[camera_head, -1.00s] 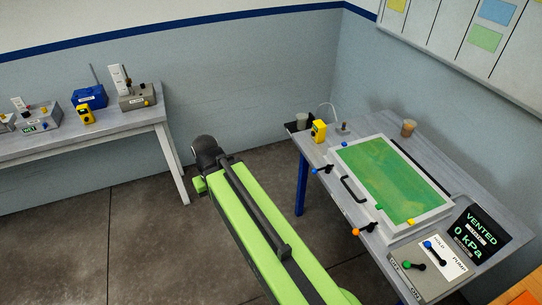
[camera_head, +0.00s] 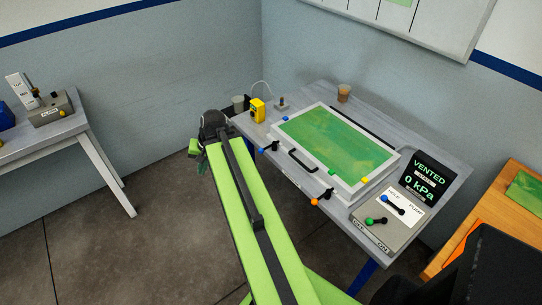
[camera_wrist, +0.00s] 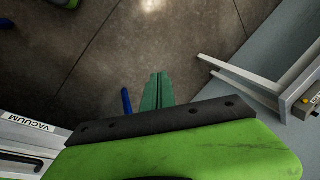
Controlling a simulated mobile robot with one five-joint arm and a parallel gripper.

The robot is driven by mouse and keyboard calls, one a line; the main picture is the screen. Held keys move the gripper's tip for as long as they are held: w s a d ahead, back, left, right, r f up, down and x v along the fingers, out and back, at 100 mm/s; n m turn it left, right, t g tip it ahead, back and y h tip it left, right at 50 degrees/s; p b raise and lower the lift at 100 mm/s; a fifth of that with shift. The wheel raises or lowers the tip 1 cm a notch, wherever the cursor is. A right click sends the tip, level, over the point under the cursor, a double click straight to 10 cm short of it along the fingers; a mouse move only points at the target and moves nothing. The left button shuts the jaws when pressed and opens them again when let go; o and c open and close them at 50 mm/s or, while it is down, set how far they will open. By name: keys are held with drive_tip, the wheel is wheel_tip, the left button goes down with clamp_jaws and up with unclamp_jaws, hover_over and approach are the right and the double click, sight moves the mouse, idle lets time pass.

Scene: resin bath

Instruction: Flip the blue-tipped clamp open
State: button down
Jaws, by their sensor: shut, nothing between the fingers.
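The blue-tipped clamp (camera_head: 269,148) is a short black lever with a blue tip at the front left edge of the green-topped vacuum bath (camera_head: 330,140). Its tip points left, out over the table's front edge. My gripper (camera_wrist: 157,80) shows in the wrist view as narrow green fingers, shut and empty, over bare floor. In the head view my arm reaches up to the left of the bath, and its end is left of the clamp, apart from it. The clamp cannot be made out in the wrist view.
An orange-tipped clamp (camera_head: 323,198) is at the bath's front right, beyond a black handle (camera_head: 303,160). A control box (camera_head: 385,215) with blue and green knobs stands beside a display (camera_head: 428,177) reading VENTED, 0 kPa. A yellow device (camera_head: 258,110) stands behind the blue-tipped clamp. Another bench (camera_head: 75,125) is left.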

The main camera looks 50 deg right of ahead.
drive_tip(key=s+d+m+t+h+b, duration=0.1)
drive_tip(key=s+d+m, duration=0.2)
drive_tip(key=d, duration=0.6)
drive_tip(key=s+d+f+m+t+h+b, duration=0.1)
drive_tip(key=s+d+m, duration=0.3)
drive_tip(key=s+d, duration=0.4)
drive_tip(key=s+d+f+m+t+h+b, duration=0.1)
drive_tip(key=s+d+m+t+b, duration=0.1)
drive_tip(key=d, duration=0.9)
drive_tip(key=s+m+b, duration=0.1)
drive_tip(key=s+m, duration=0.1)
drive_tip(key=s, duration=0.1)
drive_tip(key=shift+s+f+h, duration=0.15)
drive_tip(key=shift+s+h, duration=0.25)
drive_tip(key=shift+f+b, duration=0.15)
drive_tip(key=shift+b, duration=0.15)
